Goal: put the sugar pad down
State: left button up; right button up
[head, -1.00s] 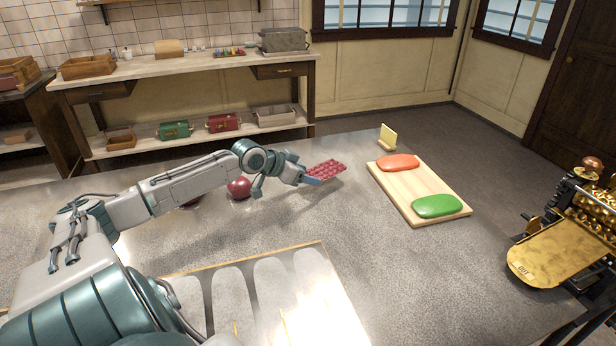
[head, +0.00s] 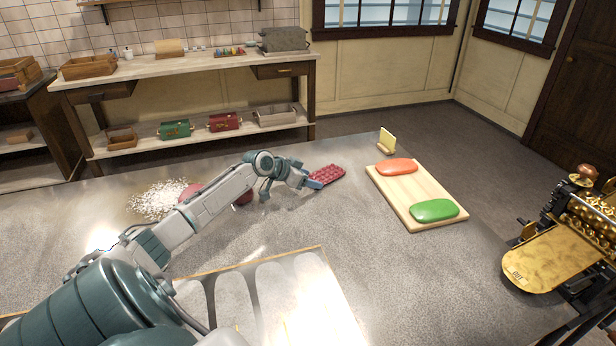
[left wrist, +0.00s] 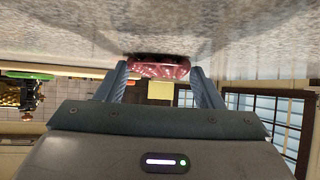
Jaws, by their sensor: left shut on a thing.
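The sugar pad (head: 327,175) is a flat red slab with rows of bumps. My left gripper (head: 313,183) is shut on its near edge and holds it level, low over the metal table, left of the wooden board. In the left wrist view the pad (left wrist: 158,67) sits between the two fingertips, close to the table surface; I cannot tell whether it touches. My right gripper is not in view.
The wooden board (head: 405,185) carries an orange pad (head: 396,166) and a green pad (head: 434,210). White grains (head: 158,199) lie left of my arm. A brass roller machine (head: 545,258) stands at the right. Table between board and front tray (head: 318,262) is clear.

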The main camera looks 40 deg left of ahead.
pick_arm(q)
jog(key=shift+f, duration=0.15)
jog(key=o, duration=1.2)
